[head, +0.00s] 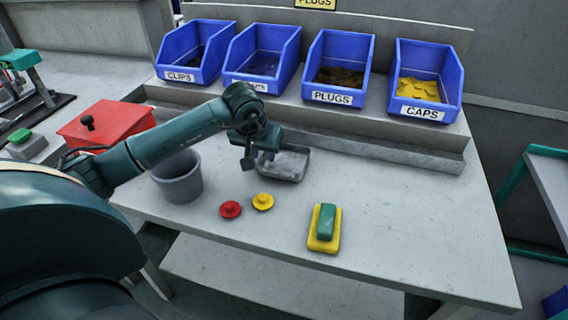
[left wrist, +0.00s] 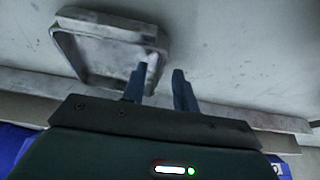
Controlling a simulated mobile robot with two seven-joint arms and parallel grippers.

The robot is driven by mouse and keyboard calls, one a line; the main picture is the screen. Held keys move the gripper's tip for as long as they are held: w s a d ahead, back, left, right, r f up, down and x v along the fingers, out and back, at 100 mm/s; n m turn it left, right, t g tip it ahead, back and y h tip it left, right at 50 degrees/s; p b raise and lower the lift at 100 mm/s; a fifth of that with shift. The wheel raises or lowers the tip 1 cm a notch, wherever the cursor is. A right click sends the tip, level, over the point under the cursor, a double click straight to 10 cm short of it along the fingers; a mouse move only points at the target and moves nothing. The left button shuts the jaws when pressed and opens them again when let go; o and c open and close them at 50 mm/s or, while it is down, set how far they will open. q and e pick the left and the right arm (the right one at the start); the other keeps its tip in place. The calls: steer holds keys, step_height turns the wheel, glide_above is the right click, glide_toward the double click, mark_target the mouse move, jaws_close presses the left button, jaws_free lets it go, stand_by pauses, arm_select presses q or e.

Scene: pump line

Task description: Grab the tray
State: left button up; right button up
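The tray (head: 291,176) is a small grey metal tray with raised walls, lying on the workbench below the bins. It looks empty. It also shows at the upper left of the left wrist view (left wrist: 108,33). My left gripper (head: 252,160) is at the tray's left end in the head view and hides part of it. In the left wrist view its two fingers (left wrist: 160,80) are apart, with one finger overlapping the tray's corner and the other beyond its edge. I cannot tell whether the rim lies between them. My right gripper is not in view.
Blue bins of clips (head: 194,52), plugs (head: 338,67) and caps (head: 425,80) stand behind on a ledge. A grey cup (head: 178,178), red piece (head: 230,209), yellow piece (head: 263,201) and yellow-green block (head: 325,229) sit nearer. The bench's right side is clear.

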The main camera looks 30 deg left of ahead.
arm_select(q)
steer(key=shift+c, duration=0.2)
jaws_close()
steer(key=shift+r, duration=0.1)
